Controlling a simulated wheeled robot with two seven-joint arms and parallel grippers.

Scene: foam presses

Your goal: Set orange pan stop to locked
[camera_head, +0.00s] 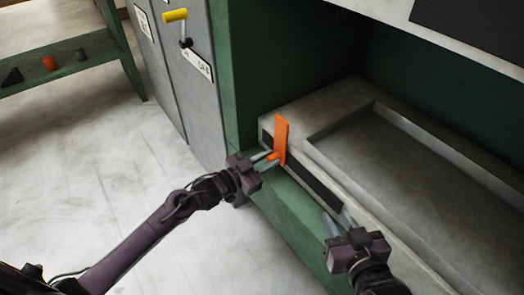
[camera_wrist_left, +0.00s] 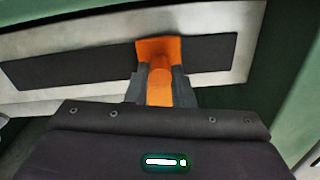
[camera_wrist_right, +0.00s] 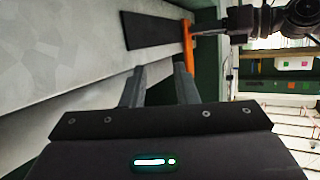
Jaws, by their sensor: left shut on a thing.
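The orange pan stop (camera_head: 282,136) is an upright orange plate with a short orange stem, at the left end of a dark strip (camera_head: 315,186) on the front of the grey pan. My left gripper (camera_head: 267,162) is shut on the stem; in the left wrist view the orange stop (camera_wrist_left: 158,50) sits between its fingers. In the right wrist view the orange stop (camera_wrist_right: 188,42) shows at the far end of the dark strip. My right gripper (camera_head: 338,222) is open and empty in front of the strip's right end. No lock marking is readable.
The grey pan (camera_head: 375,104) with a sunken bed sits inside a green press frame (camera_head: 238,75). A yellow-handled lever (camera_head: 175,16) is on the grey cabinet behind. A green shelf (camera_head: 75,66) with small objects stands at far left. Floor at left is clear.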

